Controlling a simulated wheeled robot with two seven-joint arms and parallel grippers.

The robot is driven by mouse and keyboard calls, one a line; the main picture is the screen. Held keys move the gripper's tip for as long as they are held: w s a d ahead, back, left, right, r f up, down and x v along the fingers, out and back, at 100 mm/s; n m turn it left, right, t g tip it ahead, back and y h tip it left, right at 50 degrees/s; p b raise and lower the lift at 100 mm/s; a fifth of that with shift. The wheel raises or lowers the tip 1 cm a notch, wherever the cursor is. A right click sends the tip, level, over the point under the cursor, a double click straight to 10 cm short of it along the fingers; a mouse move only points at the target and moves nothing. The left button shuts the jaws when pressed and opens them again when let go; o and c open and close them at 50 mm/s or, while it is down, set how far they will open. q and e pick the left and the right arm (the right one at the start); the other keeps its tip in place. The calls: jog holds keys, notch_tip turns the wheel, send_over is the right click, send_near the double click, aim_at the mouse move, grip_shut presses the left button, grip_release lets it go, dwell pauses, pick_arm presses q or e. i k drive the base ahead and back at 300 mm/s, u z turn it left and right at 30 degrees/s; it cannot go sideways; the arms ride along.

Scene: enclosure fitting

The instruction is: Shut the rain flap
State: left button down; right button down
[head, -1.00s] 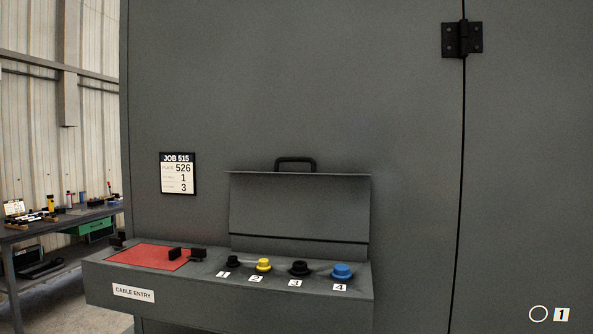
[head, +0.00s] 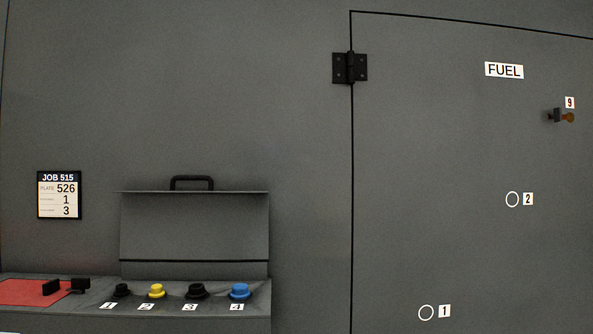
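The rain flap (head: 195,225) is a grey panel standing raised against the enclosure wall behind the cable entry ledge. Its black handle (head: 192,183) is at its top edge, and a dark line runs along its lower part. In front of it on the ledge are a black plug numbered 1 (head: 122,290), a yellow plug numbered 2 (head: 157,290), a black plug numbered 3 (head: 196,290) and a blue plug numbered 4 (head: 240,291). Neither of my grippers shows in the head view.
A red panel (head: 30,291) with black blocks (head: 79,285) lies on the ledge at left. A job card (head: 59,195) is on the wall. At right is a door marked FUEL (head: 504,70), with a black hinge (head: 349,68), numbered rings and a small knob (head: 568,117). No obstacle shows before the flap.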

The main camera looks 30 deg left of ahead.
aim_at(172, 225)
jog(key=z, duration=0.9)
jog(key=k, duration=1.05)
jog(key=u, duration=2)
